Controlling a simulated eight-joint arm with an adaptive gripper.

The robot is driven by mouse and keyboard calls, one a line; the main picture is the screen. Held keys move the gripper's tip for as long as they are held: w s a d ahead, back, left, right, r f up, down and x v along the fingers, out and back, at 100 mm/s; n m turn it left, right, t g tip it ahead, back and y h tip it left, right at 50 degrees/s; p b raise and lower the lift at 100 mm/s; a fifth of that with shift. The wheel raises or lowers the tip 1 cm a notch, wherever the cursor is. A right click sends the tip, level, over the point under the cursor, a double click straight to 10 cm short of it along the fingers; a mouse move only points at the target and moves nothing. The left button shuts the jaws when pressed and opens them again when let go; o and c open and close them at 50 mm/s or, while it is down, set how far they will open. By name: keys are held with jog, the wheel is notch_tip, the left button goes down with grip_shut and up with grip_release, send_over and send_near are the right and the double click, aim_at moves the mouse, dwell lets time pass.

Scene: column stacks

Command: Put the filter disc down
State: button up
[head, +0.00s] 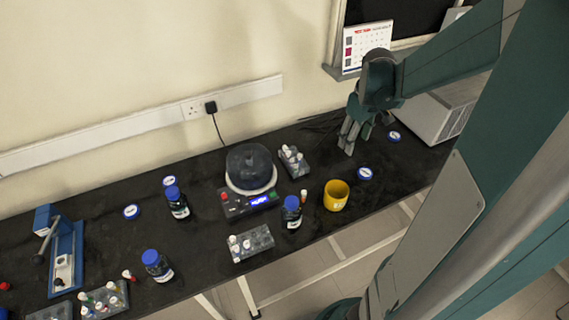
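Several small round discs with blue rims and white faces lie flat on the dark bench; I cannot tell which is the filter disc. One disc (365,173) lies right of the yellow mug, and another disc (394,136) lies nearer the grey box. Two more, a disc (131,211) and a disc (168,181), lie on the left. My gripper (346,147) points down over the right part of the bench, left of the disc by the box. A bluish patch shows beside its fingers, too small to identify. I cannot see whether the fingers hold anything.
A yellow mug (336,195), a dark-domed device (250,170), blue-capped bottles (291,212) and vial racks (251,243) stand mid-bench. A blue press (66,255) is at left. A grey box (440,112) stands at the right end.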

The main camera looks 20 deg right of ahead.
jog(key=s+a+r+t, duration=0.2)
jog(key=s+a+r, duration=0.1)
jog(key=a, duration=0.7)
jog(key=s+a+r+m+t, duration=0.1)
jog(key=a+r, duration=0.4)
jog(key=a, duration=0.6)
jog(key=s+a+r+t, duration=0.3)
jog(key=s+a, duration=0.3)
jog(key=a, duration=0.4)
jog(key=shift+a+r+m+y, duration=0.3)
jog(key=shift+a+r+m, duration=0.1)
jog(key=shift+r, duration=0.4)
jog(key=shift+o, duration=0.5)
jog(key=shift+w+a+r, duration=0.1)
